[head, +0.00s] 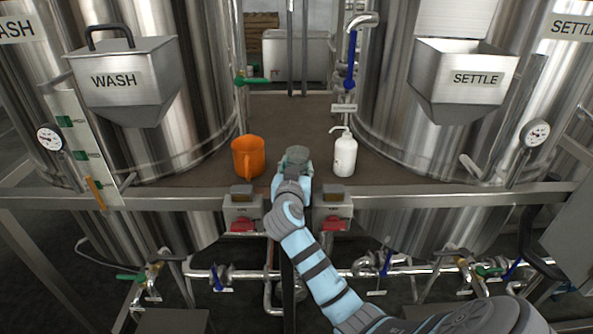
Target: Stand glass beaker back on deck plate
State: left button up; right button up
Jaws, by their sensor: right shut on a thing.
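My right gripper (294,168) reaches forward over the front edge of the brown deck plate (215,172), between the two tanks. It is shut on the glass beaker (297,154), which shows only as a small pale, greyish, see-through shape at the fingertips. The gripper and wrist hide much of the beaker. I cannot tell whether its base touches the plate or how upright it is. My left gripper is not in view.
An orange jug (248,158) stands left of the gripper, and a white wash bottle (344,155) stands close on its right. Steel tanks marked WASH (112,80) and SETTLE (475,78) flank the plate. The plate behind the gripper is clear.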

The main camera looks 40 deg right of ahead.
jog(key=o, duration=1.2)
jog(key=shift+o, duration=0.2)
jog(key=v, duration=1.2)
